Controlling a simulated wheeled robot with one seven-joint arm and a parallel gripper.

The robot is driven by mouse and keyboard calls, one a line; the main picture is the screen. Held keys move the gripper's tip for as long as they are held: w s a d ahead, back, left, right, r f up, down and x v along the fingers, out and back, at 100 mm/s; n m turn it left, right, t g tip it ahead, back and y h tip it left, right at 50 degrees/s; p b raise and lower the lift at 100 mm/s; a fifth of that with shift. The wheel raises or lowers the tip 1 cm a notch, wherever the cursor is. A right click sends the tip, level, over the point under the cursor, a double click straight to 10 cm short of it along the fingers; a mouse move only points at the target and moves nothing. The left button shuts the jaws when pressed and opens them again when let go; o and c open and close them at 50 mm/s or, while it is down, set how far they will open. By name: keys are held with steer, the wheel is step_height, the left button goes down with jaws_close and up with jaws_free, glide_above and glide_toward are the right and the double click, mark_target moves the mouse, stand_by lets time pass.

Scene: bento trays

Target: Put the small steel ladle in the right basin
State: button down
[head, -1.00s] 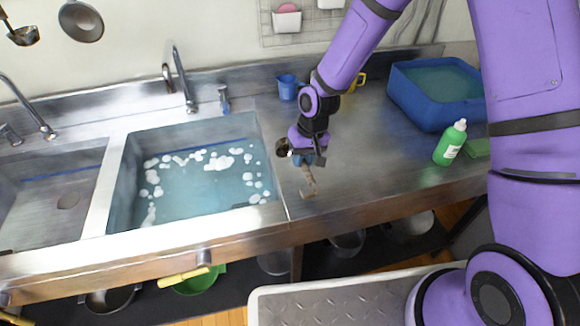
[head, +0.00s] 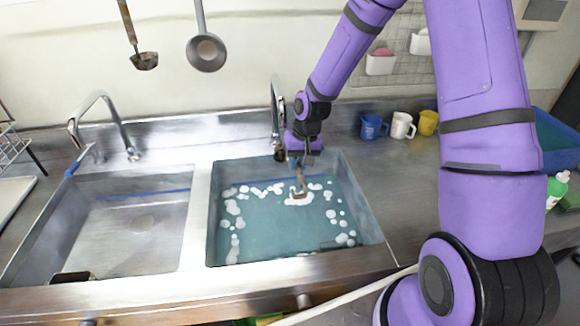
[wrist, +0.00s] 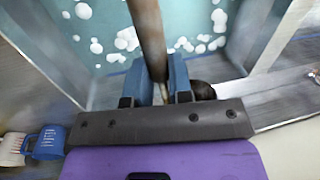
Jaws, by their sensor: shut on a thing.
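My gripper (head: 302,161) is over the back part of the right basin (head: 215,215) and is shut on the small steel ladle (head: 299,182). The ladle hangs down from the fingers, with its brownish lower end seen against the soapy water. I cannot tell whether that end touches the water. In the wrist view, the ladle's handle (wrist: 146,30) stands between the two blue fingertips (wrist: 160,80), with water and foam beyond. The right basin holds blue-green water with white suds.
The left basin (head: 150,225) is empty, with a dark thing at its front edge. A faucet (head: 277,110) stands behind the right basin. Blue (head: 372,127), white (head: 402,125) and yellow (head: 428,122) cups stand at the back right. Another ladle (head: 143,60) and a round pan-like utensil (head: 206,52) hang on the wall.

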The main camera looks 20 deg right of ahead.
steer(key=shift+f, duration=2.95)
steer(key=c, duration=0.9)
jaws_free()
steer(key=shift+c, duration=0.2)
step_height(320, 180, up, 11)
steer(key=d, duration=0.2)
steer(key=shift+f, duration=0.15)
steer(key=shift+s, duration=0.1)
